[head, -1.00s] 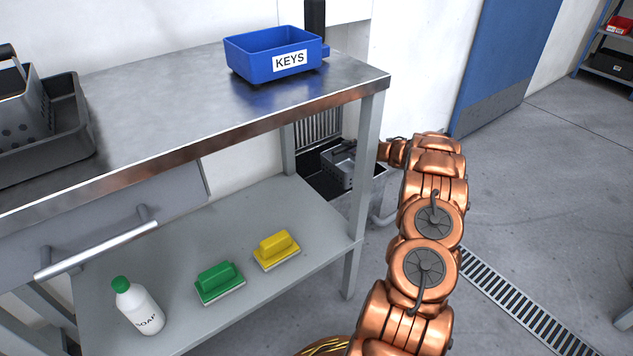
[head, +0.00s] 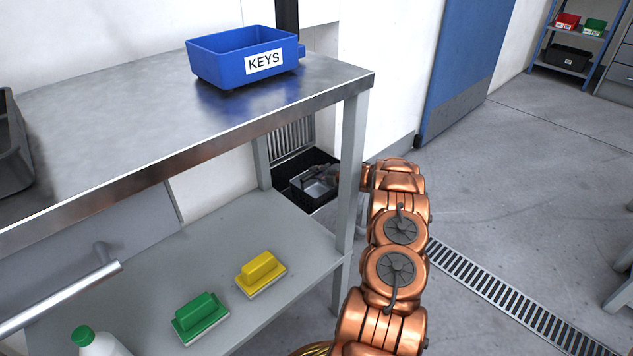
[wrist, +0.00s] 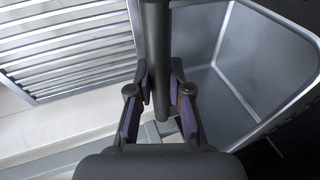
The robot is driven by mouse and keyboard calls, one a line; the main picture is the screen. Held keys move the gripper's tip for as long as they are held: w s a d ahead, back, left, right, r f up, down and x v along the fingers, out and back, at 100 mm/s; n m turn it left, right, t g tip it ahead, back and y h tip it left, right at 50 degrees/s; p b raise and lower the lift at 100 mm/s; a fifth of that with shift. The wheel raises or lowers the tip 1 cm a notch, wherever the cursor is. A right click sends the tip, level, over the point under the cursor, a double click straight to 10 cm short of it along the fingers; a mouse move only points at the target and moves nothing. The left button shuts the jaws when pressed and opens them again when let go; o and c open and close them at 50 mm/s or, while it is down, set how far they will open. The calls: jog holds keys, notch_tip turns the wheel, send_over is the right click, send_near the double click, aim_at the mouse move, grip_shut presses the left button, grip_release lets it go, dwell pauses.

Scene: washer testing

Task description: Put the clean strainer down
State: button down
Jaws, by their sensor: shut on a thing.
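A grey metal strainer (head: 313,190) shows through the gap beyond the workbench in the head view. It is over or in a black tray (head: 278,193); I cannot tell whether it touches the tray floor. In the wrist view, my gripper (wrist: 160,103) is shut on a dark upright bar, which looks like the strainer's handle (wrist: 157,45).
The steel workbench (head: 110,130) carries a blue KEYS box (head: 243,58) and a dark tray (head: 12,150) at the left edge. Yellow (head: 260,270) and green (head: 200,317) brushes and a soap bottle (head: 95,343) are on its lower shelf. A slatted grate (wrist: 70,50) is beside the basket.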

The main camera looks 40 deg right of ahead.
jog(key=shift+f+b, duration=0.3)
jog(key=shift+f, duration=1.55)
jog(key=c, duration=1.1)
grip_release()
